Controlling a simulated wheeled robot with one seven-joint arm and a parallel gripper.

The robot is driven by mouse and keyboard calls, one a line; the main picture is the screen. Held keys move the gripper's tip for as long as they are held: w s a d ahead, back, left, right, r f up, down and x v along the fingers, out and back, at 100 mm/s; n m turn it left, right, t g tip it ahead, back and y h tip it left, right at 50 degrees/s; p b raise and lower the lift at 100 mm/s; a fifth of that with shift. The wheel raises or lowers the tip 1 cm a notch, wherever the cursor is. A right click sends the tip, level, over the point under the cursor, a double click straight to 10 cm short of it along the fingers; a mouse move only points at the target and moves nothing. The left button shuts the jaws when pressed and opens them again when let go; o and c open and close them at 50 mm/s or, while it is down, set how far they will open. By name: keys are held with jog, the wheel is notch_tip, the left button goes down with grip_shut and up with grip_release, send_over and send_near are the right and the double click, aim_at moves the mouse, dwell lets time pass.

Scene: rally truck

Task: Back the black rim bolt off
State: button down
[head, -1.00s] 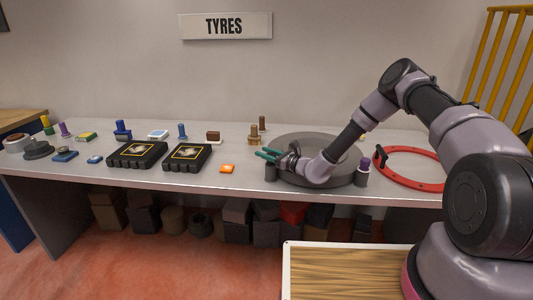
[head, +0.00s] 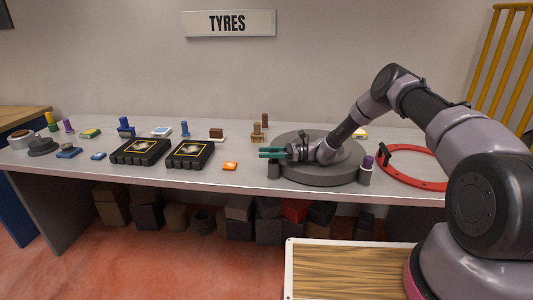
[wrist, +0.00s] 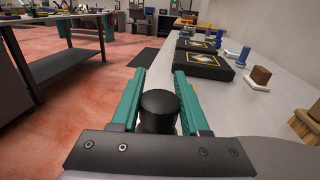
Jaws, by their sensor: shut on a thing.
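My gripper (head: 272,153) is at the front left edge of the round grey turntable (head: 335,178), its teal fingers pointing left. In the wrist view the gripper (wrist: 160,78) has its fingers on both sides of the black rim bolt (wrist: 159,102), a dark round-topped knob, and is shut on it. In the head view the fingers cover the bolt's top. A short grey post (head: 274,171) stands directly below them. I cannot tell how far the bolt is turned or raised.
A purple bolt (head: 367,162) stands in another post to the right. A red ring (head: 420,184) with a black upright piece lies further right. A brown brush-like piece (head: 257,135) stands behind.

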jog(key=shift+f, duration=0.1)
dwell(0.4)
jog(key=shift+c, duration=2)
grip_release()
jog(key=d, duration=0.3)
jog(key=w+d, duration=0.1)
jog(key=d, duration=0.6)
jog(key=shift+w+d, duration=0.2)
jog(key=shift+d, duration=0.15)
